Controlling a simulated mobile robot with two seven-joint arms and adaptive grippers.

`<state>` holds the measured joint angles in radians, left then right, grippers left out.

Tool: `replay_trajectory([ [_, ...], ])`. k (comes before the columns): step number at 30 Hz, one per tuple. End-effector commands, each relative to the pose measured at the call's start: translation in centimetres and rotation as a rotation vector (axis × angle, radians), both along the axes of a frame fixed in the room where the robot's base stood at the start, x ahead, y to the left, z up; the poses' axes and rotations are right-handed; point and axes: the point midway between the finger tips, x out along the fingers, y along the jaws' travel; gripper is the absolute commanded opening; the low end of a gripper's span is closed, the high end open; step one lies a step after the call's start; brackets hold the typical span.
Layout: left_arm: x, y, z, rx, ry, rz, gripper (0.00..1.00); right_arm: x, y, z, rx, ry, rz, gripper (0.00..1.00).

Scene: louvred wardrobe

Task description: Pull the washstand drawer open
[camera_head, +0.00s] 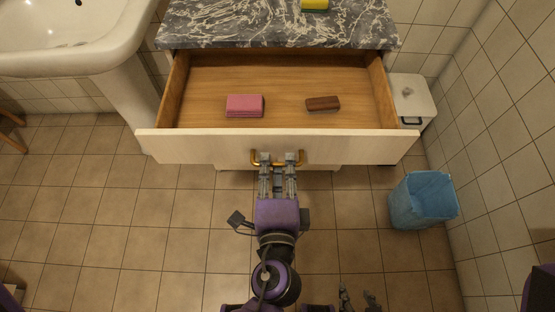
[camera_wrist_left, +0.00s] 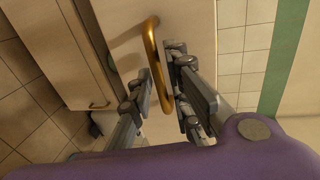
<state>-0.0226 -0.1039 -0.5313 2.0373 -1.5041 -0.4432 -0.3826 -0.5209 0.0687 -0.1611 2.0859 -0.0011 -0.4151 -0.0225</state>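The washstand drawer (camera_head: 285,147) stands far out under the marble top, its wooden inside in view. A pink block (camera_head: 244,105) and a brown brush-like block (camera_head: 323,104) lie in it. My left gripper (camera_head: 277,160) is at the brass handle (camera_head: 301,158) on the drawer front.
The marble top (camera_head: 270,25) carries a yellow item (camera_head: 315,4). A white basin (camera_head: 70,35) on a pedestal is at left. A white lidded bin (camera_head: 411,98) and a blue basket (camera_head: 424,203) stand at right by the tiled wall. The floor (camera_head: 180,230) left of my arm is clear.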

Motion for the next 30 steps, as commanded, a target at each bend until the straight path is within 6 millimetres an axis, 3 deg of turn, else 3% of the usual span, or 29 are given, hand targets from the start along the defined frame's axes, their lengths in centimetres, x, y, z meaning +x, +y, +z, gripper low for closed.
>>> replay_trajectory([
  [6, -3.7, -0.1, 0.6, -0.002, 0.006, -0.001, 0.17, 0.0, 0.0, 0.0, -0.001, 0.000, 0.000, 0.40],
  [12, -5.8, -0.2, 1.1, -0.007, 0.005, 0.001, 0.17, 0.0, -0.1, 0.0, -0.001, 0.000, 0.000, 0.40],
  [24, -6.3, -0.3, 1.3, -0.008, 0.004, 0.002, 0.17, 0.0, -0.1, 0.0, -0.001, 0.000, 0.000, 0.40],
  [30, -5.3, -0.3, 1.0, -0.009, 0.004, 0.001, 0.17, 0.0, -0.1, 0.0, -0.001, 0.001, 0.000, 0.40],
])
